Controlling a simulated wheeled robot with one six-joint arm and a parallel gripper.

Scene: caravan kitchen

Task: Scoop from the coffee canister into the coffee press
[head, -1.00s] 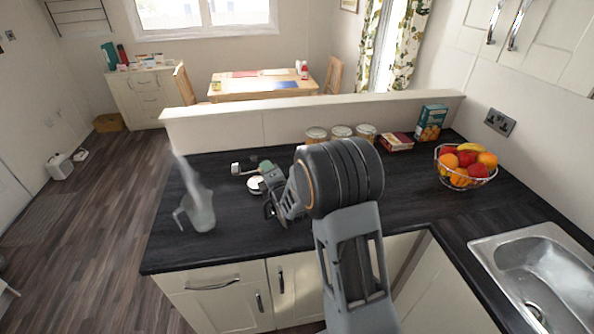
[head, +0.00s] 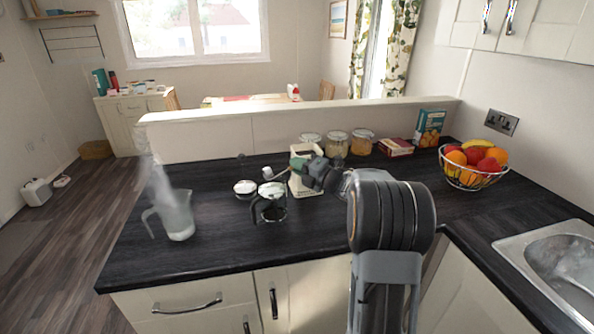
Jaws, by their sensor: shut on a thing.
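The coffee press (head: 269,206), a glass pot with a dark frame and handle, stands upright on the dark counter. A cream canister (head: 303,187) stands just behind and right of it, its top partly hidden by my gripper. My gripper (head: 296,163) is above the canister, pointing left, and is shut on a scoop (head: 268,172). The scoop's small pale cup sticks out left, above the press in the picture and apart from it. Whether the cup holds coffee is too small to tell.
A round white-topped item (head: 245,187) lies left of the press. A steaming jug (head: 176,216) stands further left. Several jars (head: 336,144), boxes (head: 396,147) and a fruit basket (head: 472,167) stand along the back and right. The front counter is clear.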

